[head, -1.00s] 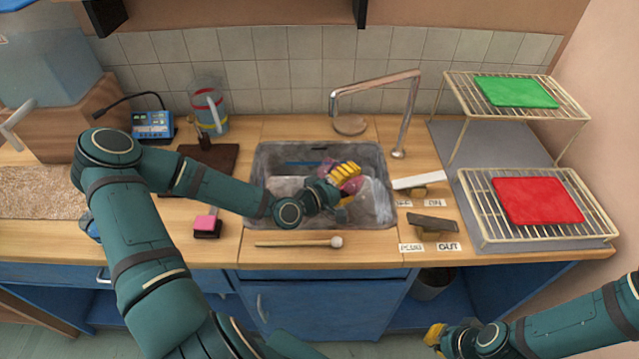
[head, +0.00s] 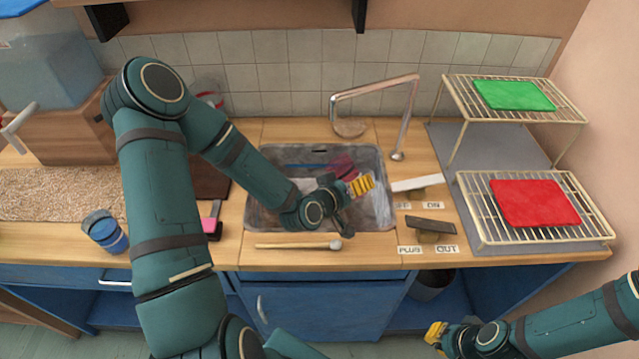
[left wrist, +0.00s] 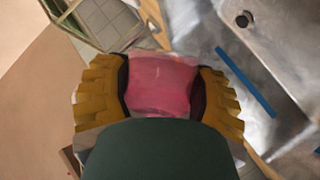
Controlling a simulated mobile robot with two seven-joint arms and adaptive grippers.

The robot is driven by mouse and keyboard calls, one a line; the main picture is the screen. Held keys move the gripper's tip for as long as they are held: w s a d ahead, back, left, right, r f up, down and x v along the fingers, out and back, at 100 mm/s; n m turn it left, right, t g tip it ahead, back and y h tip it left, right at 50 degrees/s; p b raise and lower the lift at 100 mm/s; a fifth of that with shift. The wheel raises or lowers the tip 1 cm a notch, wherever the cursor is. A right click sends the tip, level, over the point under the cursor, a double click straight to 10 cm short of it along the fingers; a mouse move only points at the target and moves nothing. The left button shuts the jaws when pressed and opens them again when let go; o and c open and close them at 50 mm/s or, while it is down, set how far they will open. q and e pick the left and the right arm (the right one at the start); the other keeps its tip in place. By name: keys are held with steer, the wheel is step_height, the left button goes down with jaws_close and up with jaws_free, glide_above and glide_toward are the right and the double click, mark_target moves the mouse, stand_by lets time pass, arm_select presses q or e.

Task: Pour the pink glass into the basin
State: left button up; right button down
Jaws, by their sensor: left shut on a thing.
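The pink glass (head: 342,166) is over the metal basin (head: 275,156) in the head view, partly behind my left gripper (head: 358,188). The left gripper's yellow fingers are shut on the glass, one on each side, as the left wrist view shows (left wrist: 162,85). The glass looks tilted in the head view; whether anything flows from it I cannot tell. The basin also shows in the left wrist view (left wrist: 225,45), with a blue strip (left wrist: 245,82) in it. My right gripper (head: 436,336) hangs low in front of the counter, apart from everything; its opening is unclear.
A faucet (head: 408,115) stands behind the basin. Levers (head: 418,183) (head: 430,224) lie to its right, and a wooden mallet (head: 298,244) lies in front. Wire racks hold a green (head: 514,95) and a red slab (head: 535,203). A blue cup (head: 104,232) stands left of my left arm.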

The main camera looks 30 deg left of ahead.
arm_select(q)
steer(key=shift+d+m+y+b, duration=0.1)
steer(key=shift+m+y+b, duration=0.25)
steer(key=shift+m, duration=0.25)
steer(key=shift+d+r+m+y+b, duration=0.5)
steer(key=shift+d+m+y+b, duration=0.3)
steer(key=shift+m+b, duration=0.25)
steer(key=shift+d+r+m+y+b, duration=0.2)
steer(key=shift+r+m+y+b, duration=0.1)
steer(key=shift+m+y, duration=0.25)
steer(key=shift+d+r+m+y, duration=0.15)
steer(key=shift+r+m+y, duration=0.25)
steer(key=shift+m, duration=0.4)
steer(key=w+d+r+m+h, duration=0.1)
steer(key=w+r, duration=0.5)
steer(key=r, duration=0.1)
steer(key=shift+d+r, duration=0.25)
steer(key=shift+r, duration=0.1)
